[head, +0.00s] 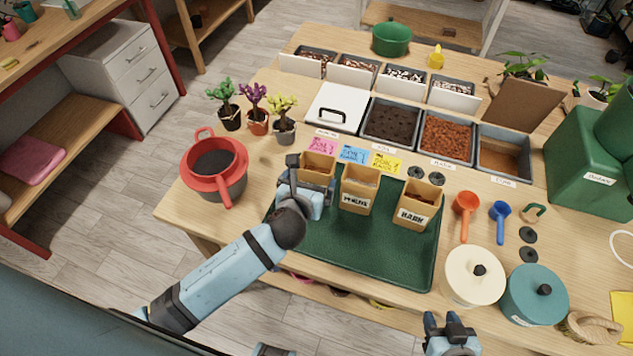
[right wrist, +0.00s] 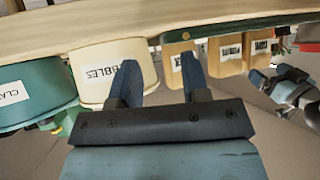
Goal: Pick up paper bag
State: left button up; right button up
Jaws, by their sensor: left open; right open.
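Three open-topped brown paper bags stand upright on a dark green mat (head: 388,245). The left bag (head: 318,165) is partly hidden behind my left gripper, its label not visible. The middle bag (head: 357,198) has a partly readable label, and the right bag (head: 414,212) reads "BARK". My left gripper (head: 304,178) is open at the left bag's near left side; I cannot tell whether it touches.
The cream pot (head: 473,277) and a teal lidded pot (head: 534,296) stand at front right. An orange scoop (head: 465,212) and a blue scoop (head: 500,218) lie behind them. A red pot (head: 214,168) and small plants stand left. Bins of substrate (head: 447,135) fill the back.

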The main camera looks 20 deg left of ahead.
aim_at(319, 161)
pick_arm(q)
jog(key=x, duration=0.7)
jog(key=shift+w+p, duration=0.25)
jog(key=shift+p, duration=0.05)
jog(key=shift+r, duration=0.1)
jog(key=c, duration=0.8)
